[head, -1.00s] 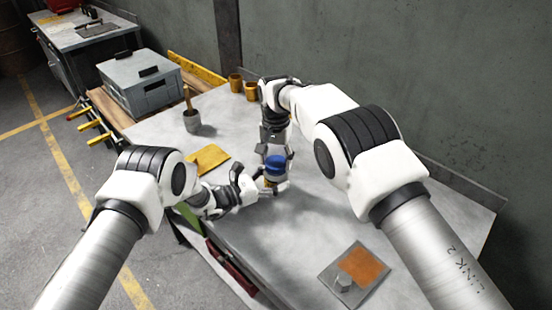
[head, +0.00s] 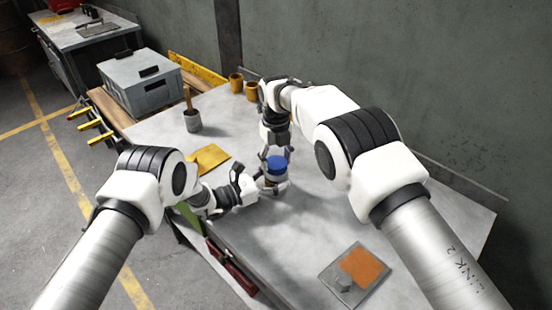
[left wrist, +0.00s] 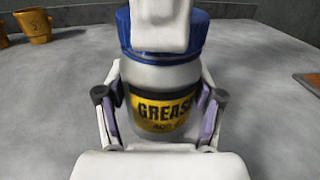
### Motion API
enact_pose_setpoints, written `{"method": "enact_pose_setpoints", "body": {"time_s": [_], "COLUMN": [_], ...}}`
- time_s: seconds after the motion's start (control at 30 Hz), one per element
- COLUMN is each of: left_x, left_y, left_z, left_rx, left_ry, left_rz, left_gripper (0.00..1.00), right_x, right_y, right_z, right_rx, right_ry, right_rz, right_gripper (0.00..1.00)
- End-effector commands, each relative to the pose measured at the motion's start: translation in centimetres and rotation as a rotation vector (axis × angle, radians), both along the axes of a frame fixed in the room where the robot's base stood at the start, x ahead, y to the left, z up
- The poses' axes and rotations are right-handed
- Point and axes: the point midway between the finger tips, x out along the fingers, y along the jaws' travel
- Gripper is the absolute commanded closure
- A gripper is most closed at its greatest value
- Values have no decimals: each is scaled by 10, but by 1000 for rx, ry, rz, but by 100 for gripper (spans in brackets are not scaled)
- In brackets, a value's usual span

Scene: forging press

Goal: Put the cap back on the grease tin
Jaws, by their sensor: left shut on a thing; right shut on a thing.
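The grease tin (head: 271,184) is upright over the bench, with a pale body and a yellow and black "GREASE" label; it also shows in the left wrist view (left wrist: 160,110). My left gripper (head: 266,187) is shut around the tin's body from the side. The blue cap (head: 276,162) is at the tin's mouth, and it shows in the left wrist view (left wrist: 195,45) with no clear gap below it. My right gripper (head: 277,154) is shut on the cap from above, and one finger hides the cap's middle in the left wrist view. Whether the thread is engaged cannot be told.
A yellow cloth (head: 209,158) lies left of the tin. A grey pot with a brush (head: 192,120) and two ochre mugs (head: 243,86) stand farther back. A plate with an orange patch (head: 356,275) lies at the front right. The bench right of the tin is clear.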

Motion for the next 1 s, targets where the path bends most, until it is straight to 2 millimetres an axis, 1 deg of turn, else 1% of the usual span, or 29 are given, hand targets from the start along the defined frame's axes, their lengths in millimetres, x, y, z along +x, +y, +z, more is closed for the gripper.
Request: {"method": "enact_pose_setpoints", "body": {"time_s": [0.13,0.17,0.2,0.23,0.57,0.67,0.9,1.0], "left_x": [-1,-1,-1,-1,-1,-1,-1,-1], "left_y": [0,0,0,0,0,0,0,0], "left_z": [-2,-2,-2,-2,-2,-2,-2,-2], "left_rx": [2,2,2,2,2,2,1,1], "left_ry": [3,3,3,3,3,3,3,3], "left_rz": [-1,-1,-1,-1,-1,-1,-1,-1], "left_gripper": [100,100,100,100,100,100,100,100], "right_x": [1,1,1,1,0,1,1,0], "right_y": [0,0,0,0,0,0,0,0], "right_z": [2,2,2,2,2,10,43,46], "right_rx": [1,1,1,1,0,0,0,0], "right_ry": [-4,-4,-4,-4,-2,-3,-3,-1], "right_rz": [2,2,2,3,4,4,4,4], "right_gripper": [62,31,17,13,13,13,13,13]}}
